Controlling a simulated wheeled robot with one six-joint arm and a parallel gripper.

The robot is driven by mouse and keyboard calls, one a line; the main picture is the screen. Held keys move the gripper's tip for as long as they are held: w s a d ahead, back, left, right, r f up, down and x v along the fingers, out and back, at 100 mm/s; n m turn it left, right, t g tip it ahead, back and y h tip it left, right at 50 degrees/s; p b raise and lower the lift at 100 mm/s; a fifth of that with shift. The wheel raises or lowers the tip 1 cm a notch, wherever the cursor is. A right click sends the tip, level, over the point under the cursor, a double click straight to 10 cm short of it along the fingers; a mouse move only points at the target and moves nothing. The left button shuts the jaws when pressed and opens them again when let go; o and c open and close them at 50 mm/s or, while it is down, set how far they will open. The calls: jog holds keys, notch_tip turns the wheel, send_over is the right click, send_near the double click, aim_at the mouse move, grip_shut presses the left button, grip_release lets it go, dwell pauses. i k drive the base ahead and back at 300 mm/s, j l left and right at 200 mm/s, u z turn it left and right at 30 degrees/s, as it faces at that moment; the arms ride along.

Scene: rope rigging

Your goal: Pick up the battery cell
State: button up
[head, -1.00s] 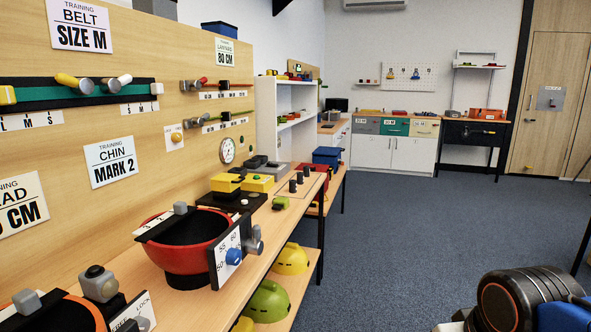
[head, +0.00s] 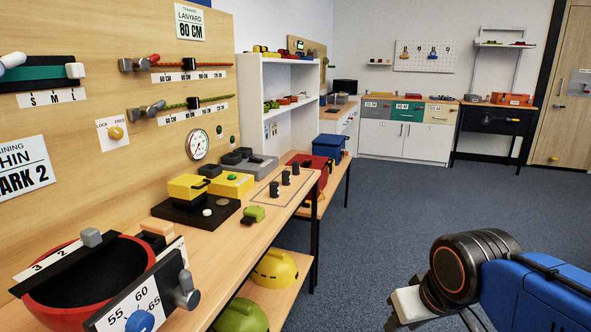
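I cannot single out the battery cell with certainty. On the wooden bench (head: 235,240), a small grey disc (head: 222,200) and a white round piece (head: 207,212) lie on a black base plate (head: 180,214) beside a yellow and black device (head: 188,187). Several short dark cylinders stand on a marked board to the right, the middle one (head: 286,177) among them. A small green and black item (head: 253,214) lies in front. My arm shows at the lower right, well away from the bench.
A red bowl fixture (head: 80,285) with a dial plate stands at the near left. Yellow and green helmets (head: 275,268) sit on the lower shelf. A red bin (head: 306,172) and a blue bin (head: 328,148) stand farther along. The carpet (head: 400,200) beside the bench is clear.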

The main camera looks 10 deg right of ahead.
aim_at(296, 165)
jog(key=i+l+u, duration=0.2)
jog(key=i+l, duration=0.25)
jog(key=i+l+u, duration=0.2)
jog(key=i+l, duration=0.2)
jog(key=l, duration=0.2)
